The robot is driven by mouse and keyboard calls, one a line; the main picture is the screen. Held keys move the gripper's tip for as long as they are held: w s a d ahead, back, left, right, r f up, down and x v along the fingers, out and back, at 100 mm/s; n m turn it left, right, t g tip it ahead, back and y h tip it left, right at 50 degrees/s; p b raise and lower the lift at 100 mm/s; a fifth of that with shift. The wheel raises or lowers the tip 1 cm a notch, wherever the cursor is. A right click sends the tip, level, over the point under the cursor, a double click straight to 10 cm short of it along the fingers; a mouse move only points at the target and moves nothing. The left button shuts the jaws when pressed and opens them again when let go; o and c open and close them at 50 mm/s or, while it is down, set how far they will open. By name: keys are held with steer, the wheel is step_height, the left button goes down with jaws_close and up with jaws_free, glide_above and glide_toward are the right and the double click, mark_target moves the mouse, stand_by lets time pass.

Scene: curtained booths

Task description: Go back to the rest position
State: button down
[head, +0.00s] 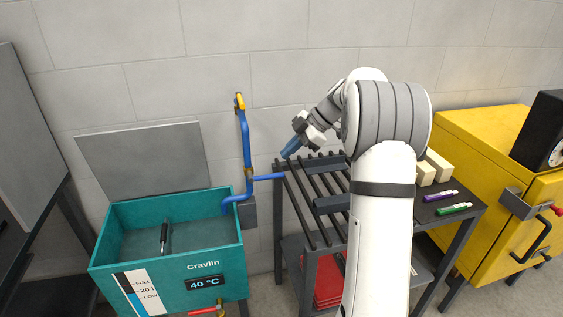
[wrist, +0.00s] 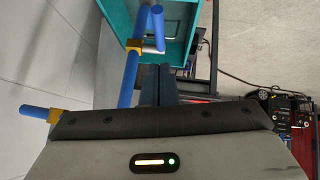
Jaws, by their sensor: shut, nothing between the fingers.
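My gripper (head: 291,149) is at the end of my bent white arm, above the back left corner of the dark slatted rack (head: 309,226). Its blue fingers are shut with nothing between them and point down and left. In the wrist view the dark fingers of my gripper (wrist: 158,84) are together, close beside the blue pipe in the picture. I cannot tell how much gap there is between them and the pipe.
A blue pipe (head: 246,140) with yellow fittings rises beside the teal tank (head: 168,268), which has its lid up. Purple (head: 440,196) and green (head: 454,209) markers and pale blocks (head: 438,166) lie right of my arm. A yellow cabinet (head: 485,140) stands far right.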

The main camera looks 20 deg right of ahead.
steer(key=d+f+v, duration=0.1)
steer(key=v, duration=0.6)
steer(key=s+a+r+m+h+p, duration=0.35)
steer(key=s+a+m, duration=0.65)
steer(key=s, duration=0.5)
steer(key=s+a+f+m+h+p, duration=0.1)
steer(key=s+m, duration=0.3)
steer(key=s, duration=0.4)
steer(key=s+a+f+m+h+p, duration=0.1)
steer(key=s+a+f+m+h, duration=0.1)
steer(key=s, duration=0.7)
steer(key=f+m+h, duration=0.1)
steer(key=f+m, duration=0.1)
steer(key=shift+m+t+p, duration=0.3)
steer(key=shift+p, duration=0.1)
steer(key=shift+a+h, duration=0.1)
steer(key=shift+h, duration=0.15)
